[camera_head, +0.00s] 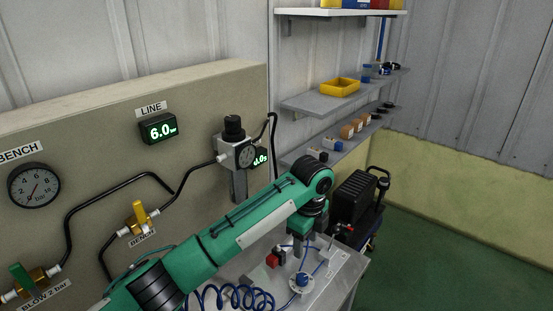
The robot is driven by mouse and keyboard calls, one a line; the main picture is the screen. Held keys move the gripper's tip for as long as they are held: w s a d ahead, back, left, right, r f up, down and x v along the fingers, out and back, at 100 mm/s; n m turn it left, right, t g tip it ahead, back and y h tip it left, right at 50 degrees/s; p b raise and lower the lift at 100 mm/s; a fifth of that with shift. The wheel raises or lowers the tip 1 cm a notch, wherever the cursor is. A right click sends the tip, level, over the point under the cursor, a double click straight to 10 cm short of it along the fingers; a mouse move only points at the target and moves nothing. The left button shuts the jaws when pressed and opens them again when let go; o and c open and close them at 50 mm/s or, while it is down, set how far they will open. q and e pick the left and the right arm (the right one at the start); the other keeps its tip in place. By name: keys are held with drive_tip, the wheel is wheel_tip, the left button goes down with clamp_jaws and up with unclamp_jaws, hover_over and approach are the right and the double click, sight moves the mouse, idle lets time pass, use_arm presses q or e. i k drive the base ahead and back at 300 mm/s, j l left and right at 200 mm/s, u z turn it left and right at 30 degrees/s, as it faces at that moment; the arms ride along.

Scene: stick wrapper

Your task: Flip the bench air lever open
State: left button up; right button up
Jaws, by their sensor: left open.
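The bench air lever (139,211) is a yellow handle on a brass valve in the pipe on the beige panel, above the "BENCH" label (141,239). The handle stands roughly upright, across the line of the pipe. My left arm comes in from the lower left and reaches past the panel to the right. My left gripper (309,250) is open, pointing down above the grey bench top, well to the right of the lever and apart from it. My right gripper is not in view.
A green-handled blow valve (22,281) sits at lower left, and a bench gauge (34,186) above it. The line display (158,128) reads 6.0 bar. A regulator (238,153) is on the panel's right. A red block (272,261) and blue coiled hose (232,298) lie near my arm.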

sight(137, 206)
drive_tip(key=k+l, duration=0.35)
drive_tip(key=l, duration=0.2)
drive_tip(key=k+l, duration=0.35)
drive_tip(key=l, duration=0.15)
